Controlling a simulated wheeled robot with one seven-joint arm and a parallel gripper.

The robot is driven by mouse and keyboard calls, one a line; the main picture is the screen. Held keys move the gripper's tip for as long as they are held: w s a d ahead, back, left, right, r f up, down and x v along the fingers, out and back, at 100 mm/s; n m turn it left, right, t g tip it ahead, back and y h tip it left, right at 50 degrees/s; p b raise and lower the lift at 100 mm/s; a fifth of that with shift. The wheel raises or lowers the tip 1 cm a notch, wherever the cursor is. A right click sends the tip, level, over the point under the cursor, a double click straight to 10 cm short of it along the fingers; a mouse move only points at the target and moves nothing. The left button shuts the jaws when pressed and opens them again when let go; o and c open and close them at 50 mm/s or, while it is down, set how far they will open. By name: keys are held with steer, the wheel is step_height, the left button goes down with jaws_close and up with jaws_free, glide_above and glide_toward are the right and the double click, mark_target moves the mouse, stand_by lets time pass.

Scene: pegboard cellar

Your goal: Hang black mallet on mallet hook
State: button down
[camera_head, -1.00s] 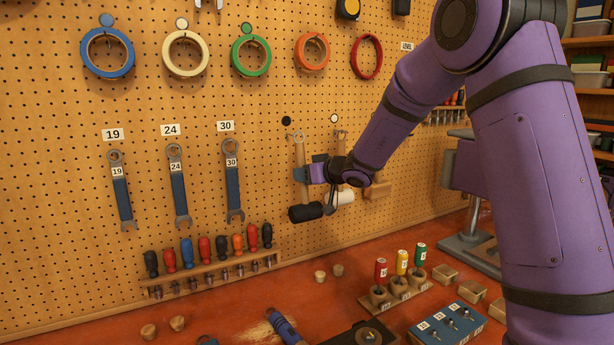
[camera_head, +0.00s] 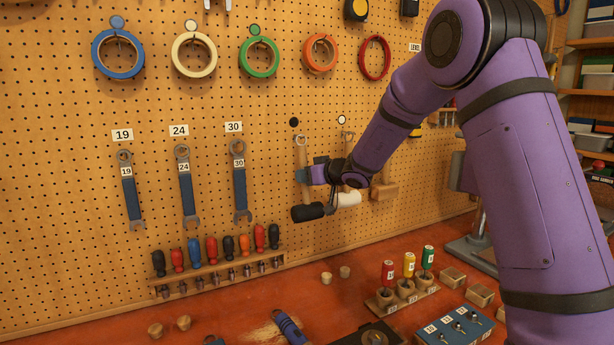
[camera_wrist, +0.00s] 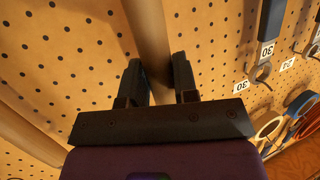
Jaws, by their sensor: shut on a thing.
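The black mallet (camera_head: 307,212) hangs head down in front of the pegboard, its pale wooden handle upright. My gripper (camera_head: 304,175) is shut on that handle, below its top end. In the wrist view the handle (camera_wrist: 149,40) runs between the two dark fingers (camera_wrist: 158,82). The handle's top is just below and right of a black round marker (camera_head: 294,122) on the board. The mallet hook cannot be made out, and I cannot tell whether the handle touches it.
A white mallet (camera_head: 348,199) hangs close on the right, partly behind my gripper, below a white round marker (camera_head: 342,119). Wrench 30 (camera_head: 239,185) hangs to the left. A screwdriver rack (camera_head: 217,274) is below left. The board between wrench 30 and the black mallet is clear.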

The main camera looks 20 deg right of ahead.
stand_by(0.4)
steer(key=c, duration=0.8)
jaws_free()
steer(key=shift+d, duration=0.1)
